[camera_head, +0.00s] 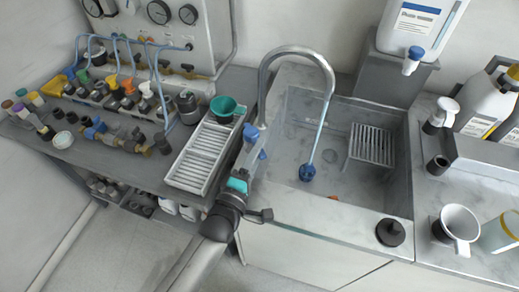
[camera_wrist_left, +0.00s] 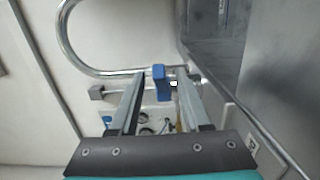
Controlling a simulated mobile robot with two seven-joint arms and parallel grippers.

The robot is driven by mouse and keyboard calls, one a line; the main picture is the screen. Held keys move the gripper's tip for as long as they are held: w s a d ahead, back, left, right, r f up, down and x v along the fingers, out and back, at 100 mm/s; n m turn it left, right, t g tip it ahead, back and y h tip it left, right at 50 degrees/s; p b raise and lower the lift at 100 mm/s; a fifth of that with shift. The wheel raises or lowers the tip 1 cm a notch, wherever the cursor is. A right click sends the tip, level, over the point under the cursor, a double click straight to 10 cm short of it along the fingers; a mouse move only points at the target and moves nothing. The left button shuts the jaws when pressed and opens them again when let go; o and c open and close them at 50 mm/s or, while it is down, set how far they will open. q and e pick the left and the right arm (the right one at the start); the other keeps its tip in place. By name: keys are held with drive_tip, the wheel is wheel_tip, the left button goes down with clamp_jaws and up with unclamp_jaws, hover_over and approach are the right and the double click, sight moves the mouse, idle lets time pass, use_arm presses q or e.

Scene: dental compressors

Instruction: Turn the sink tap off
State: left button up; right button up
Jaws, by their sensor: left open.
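The sink tap is a chrome gooseneck (camera_head: 297,50) that rises at the sink's left edge and arches over the basin. It also shows in the left wrist view (camera_wrist_left: 66,40). A thin bluish line runs from its spout down to a dark blue piece (camera_head: 307,173) in the basin; I cannot tell if it is water. The tap's blue lever (camera_wrist_left: 159,78) lies between my left gripper's (camera_wrist_left: 160,85) fingertips, with visible space on both sides. In the head view my left gripper (camera_head: 248,152) is at the tap's base, open, partly hiding it. My right gripper is out of view.
The grey sink basin (camera_head: 285,120) holds a slatted rack (camera_head: 371,145). A black stopper (camera_head: 390,232) sits on the front rim. A mug (camera_head: 457,225) and bottles are at the right.

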use_arm(q)
drive_tip(key=shift+x, duration=0.8)
clamp_jaws()
idle(1.0)
